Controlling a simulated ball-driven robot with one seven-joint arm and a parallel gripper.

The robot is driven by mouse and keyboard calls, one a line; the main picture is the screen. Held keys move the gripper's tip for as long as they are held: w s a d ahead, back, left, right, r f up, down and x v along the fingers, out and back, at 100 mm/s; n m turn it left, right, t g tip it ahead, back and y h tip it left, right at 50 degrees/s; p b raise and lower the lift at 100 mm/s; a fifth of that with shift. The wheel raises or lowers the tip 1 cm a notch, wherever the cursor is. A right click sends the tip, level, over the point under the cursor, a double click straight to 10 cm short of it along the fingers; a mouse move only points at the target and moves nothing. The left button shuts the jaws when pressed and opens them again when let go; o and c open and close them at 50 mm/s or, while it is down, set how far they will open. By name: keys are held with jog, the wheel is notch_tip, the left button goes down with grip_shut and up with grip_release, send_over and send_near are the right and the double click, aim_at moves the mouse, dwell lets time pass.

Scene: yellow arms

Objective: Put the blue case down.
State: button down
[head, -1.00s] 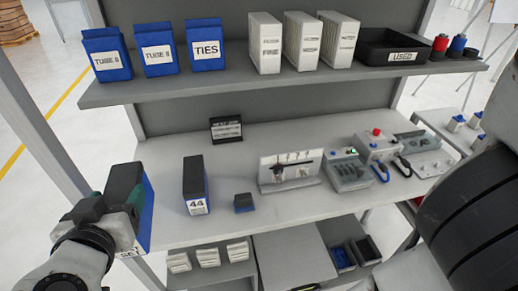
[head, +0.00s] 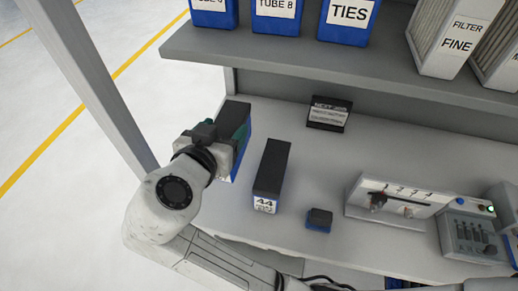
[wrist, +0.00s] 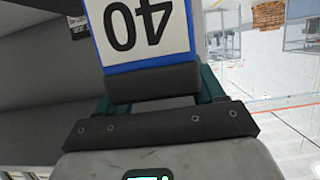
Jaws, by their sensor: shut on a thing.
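The blue case (head: 236,113) has blue sides and a black top, and stands about upright at the left end of the worktop (head: 300,150). My gripper (head: 228,138) is shut on it from the left, with teal fingers on its sides. In the wrist view my gripper (wrist: 153,88) holds the case (wrist: 145,28), whose white label reads "40" upside down. The case's lower end is partly behind my gripper in the head view, and I cannot tell whether it touches the worktop.
A similar case labelled "44" (head: 270,170) stands just right of the held one. A small black-and-blue block (head: 319,220), a black label stand (head: 329,113) and a switch panel (head: 400,203) are further right. A shelf (head: 320,70) overhangs the back. A post (head: 95,85) rises at left.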

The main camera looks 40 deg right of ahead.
notch_tip(320, 180, down, 10)
jog(key=shift+r+p, duration=0.15)
jog(key=shift+p, duration=0.55)
jog(key=shift+f, duration=0.2)
jog(key=shift+c, duration=0.7)
grip_release()
jog(key=shift+r, duration=0.15)
jog(key=shift+s+a, duration=0.1)
jog(key=b+v, duration=0.3)
jog(key=v, duration=0.9)
